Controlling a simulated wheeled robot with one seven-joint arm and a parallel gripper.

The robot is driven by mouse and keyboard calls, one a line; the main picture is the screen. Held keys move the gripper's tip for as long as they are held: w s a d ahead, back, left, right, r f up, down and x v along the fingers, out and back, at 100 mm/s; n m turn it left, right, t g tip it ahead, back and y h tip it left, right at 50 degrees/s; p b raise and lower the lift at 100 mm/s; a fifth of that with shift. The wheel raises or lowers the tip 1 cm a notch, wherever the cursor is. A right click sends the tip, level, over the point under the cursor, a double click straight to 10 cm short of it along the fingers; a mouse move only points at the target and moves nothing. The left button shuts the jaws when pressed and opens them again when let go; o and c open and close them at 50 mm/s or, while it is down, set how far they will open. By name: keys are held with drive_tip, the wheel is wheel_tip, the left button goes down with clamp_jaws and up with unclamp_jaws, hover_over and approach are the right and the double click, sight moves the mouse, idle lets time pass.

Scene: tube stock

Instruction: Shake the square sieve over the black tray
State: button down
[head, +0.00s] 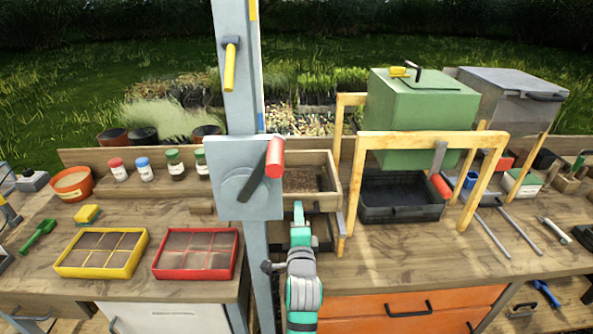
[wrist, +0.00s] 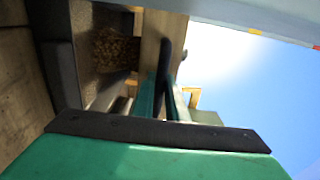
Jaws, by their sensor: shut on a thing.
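The square sieve (head: 329,168) has a pale wooden frame with brown grainy material inside. In the wrist view its wooden wall (wrist: 150,42) and the grains show close up. My gripper (head: 298,212) is at the sieve's near side, its teal fingers (wrist: 163,100) shut on a dark bar that looks like the sieve's handle. A black tray (head: 372,214) stands to the right, below a green box. Another dark tray-like thing (head: 322,230) shows partly beneath the sieve; my arm hides some of it. I cannot tell the height of the gap between them.
The green box (head: 415,105) is above that tray. Yellow (head: 100,274) and red (head: 195,275) compartment trays lie at front left.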

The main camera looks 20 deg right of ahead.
drive_tip(key=shift+w, duration=0.2)
drive_tip(key=shift+v, duration=3.4)
drive_tip(key=x, duration=0.7)
drive_tip(key=v, duration=0.7)
drive_tip(key=shift+x, duration=3.5)
drive_tip(key=shift+v, duration=3.55)
drive_tip(key=x, duration=0.7)
drive_tip(key=v, duration=0.7)
drive_tip(key=shift+x, duration=3.65)
drive_tip(key=shift+a+f, duration=0.1)
drive_tip(key=shift+a, duration=0.05)
drive_tip(key=c, duration=1.8)
unclamp_jaws()
drive_tip(key=o, duration=1.4)
drive_tip(key=shift+o, duration=0.2)
drive_tip(key=shift+s+d, duration=0.15)
drive_tip(key=shift+d, duration=0.1)
